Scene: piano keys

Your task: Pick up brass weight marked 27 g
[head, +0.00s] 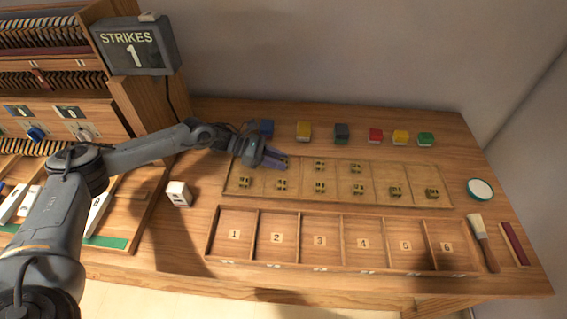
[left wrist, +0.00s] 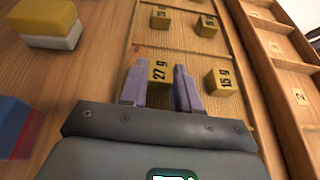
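The brass weight marked 27 g (left wrist: 160,73) shows in the left wrist view between the two purple fingers of my left gripper (left wrist: 160,88). Its label faces the camera. The fingers stand apart, one on each side of it, and I cannot tell whether they press on it. In the head view my left gripper (head: 274,159) is low over the back left of the shallow wooden weight tray (head: 300,172), and it hides the 27 g weight. A weight marked 15 g (left wrist: 221,81) stands to the right of the fingers in the wrist view. My right gripper is out of view.
Several other brass weights (head: 319,187) stand in the tray. A numbered compartment box (head: 340,213) lies in front. Coloured blocks (head: 303,131) line the back. A white cube (head: 178,193), a brush (head: 477,228) and a round dish (head: 480,189) are at the sides.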

